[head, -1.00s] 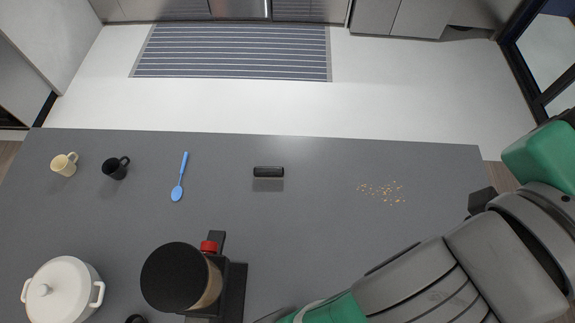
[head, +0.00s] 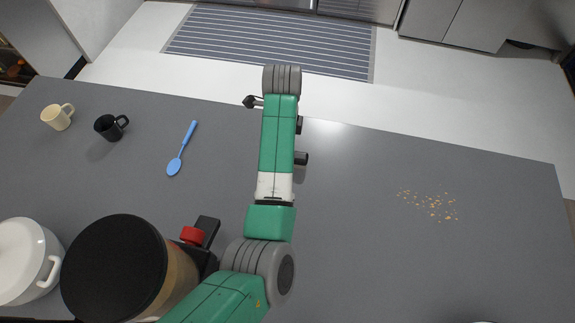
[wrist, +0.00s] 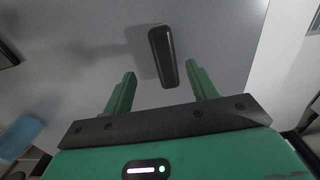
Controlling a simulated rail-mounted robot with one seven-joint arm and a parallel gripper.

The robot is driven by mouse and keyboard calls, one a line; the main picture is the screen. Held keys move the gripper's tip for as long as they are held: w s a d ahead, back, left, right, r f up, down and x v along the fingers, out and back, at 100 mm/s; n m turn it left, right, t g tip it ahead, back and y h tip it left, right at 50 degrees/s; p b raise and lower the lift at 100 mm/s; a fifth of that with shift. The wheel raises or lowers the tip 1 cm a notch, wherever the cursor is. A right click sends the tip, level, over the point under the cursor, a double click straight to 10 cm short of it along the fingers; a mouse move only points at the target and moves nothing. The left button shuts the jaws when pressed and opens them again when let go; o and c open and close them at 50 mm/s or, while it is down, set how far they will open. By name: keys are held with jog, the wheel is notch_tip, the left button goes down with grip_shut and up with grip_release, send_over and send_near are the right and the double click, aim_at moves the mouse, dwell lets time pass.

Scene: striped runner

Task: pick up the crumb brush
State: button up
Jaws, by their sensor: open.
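The black crumb brush lies on the grey counter. In the wrist view the crumb brush (wrist: 163,55) is a dark rounded bar, slightly tilted, with its near end between the two fingers in the picture. My gripper (wrist: 160,74) is open and empty, its green fingers apart on either side of that near end. The brush looks a little beyond the fingertips, with no contact visible. In the head view only the right end of the brush (head: 301,158) shows past my green arm, which hides the rest of it. My fingers cannot be made out there.
A blue spoon (head: 182,148), a black mug (head: 108,128) and a cream mug (head: 55,118) sit on the left. A black-topped coffee machine (head: 115,268) and a white pot (head: 22,262) stand nearer. Crumbs (head: 430,204) lie on the otherwise clear right side.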

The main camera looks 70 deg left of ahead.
aim_at(301, 159)
jog(key=shift+w+d+f, duration=0.1)
jog(key=shift+f, duration=1.15)
jog(key=f, duration=0.2)
jog(key=w+f+b, duration=0.1)
jog(key=f, duration=0.1)
jog(key=shift+w+d+f, duration=0.1)
jog(key=shift+w+f, duration=0.1)
jog(key=shift+f+b, duration=0.3)
jog(key=shift+f, duration=0.1)
jog(key=c, duration=1.1)
